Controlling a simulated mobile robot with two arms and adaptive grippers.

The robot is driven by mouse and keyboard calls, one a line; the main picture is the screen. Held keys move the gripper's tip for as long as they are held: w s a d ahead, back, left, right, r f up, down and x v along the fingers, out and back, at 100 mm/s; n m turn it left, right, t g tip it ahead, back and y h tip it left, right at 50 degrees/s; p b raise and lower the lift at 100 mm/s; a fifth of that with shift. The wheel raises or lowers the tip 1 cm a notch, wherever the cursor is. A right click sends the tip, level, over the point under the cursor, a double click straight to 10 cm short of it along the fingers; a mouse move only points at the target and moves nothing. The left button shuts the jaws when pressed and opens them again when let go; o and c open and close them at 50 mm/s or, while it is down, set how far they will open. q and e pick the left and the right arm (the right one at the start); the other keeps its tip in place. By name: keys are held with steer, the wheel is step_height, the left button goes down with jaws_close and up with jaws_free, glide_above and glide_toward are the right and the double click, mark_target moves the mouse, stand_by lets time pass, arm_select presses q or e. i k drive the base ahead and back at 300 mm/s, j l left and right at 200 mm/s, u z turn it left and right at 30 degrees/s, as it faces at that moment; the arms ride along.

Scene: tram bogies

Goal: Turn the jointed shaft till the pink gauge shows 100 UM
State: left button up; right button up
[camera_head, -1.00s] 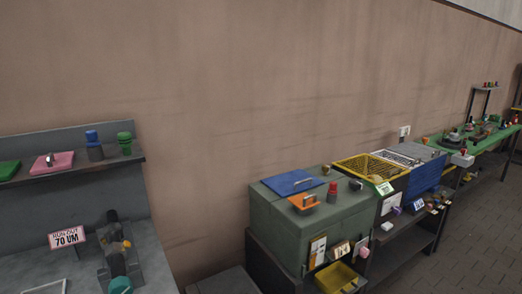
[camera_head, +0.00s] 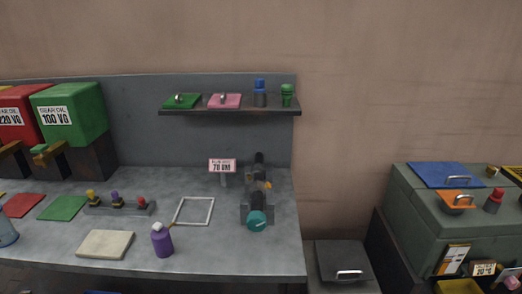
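The pink gauge (camera_head: 222,165) stands on a short post on the grey workbench and reads 70 UM under small, blurred wording. Just right of it the jointed shaft (camera_head: 258,180) lies in a dark stand (camera_head: 246,212), running from back to front. It is dark, with a small orange mark on its right side and a teal round end (camera_head: 257,220) facing me. Neither of my grippers shows in this view.
A shelf (camera_head: 230,111) hangs above. A grey box (camera_head: 344,262) and a green cabinet (camera_head: 425,215) stand to the right.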

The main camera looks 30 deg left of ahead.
mark_target(256, 220)
steer(key=u, duration=1.2)
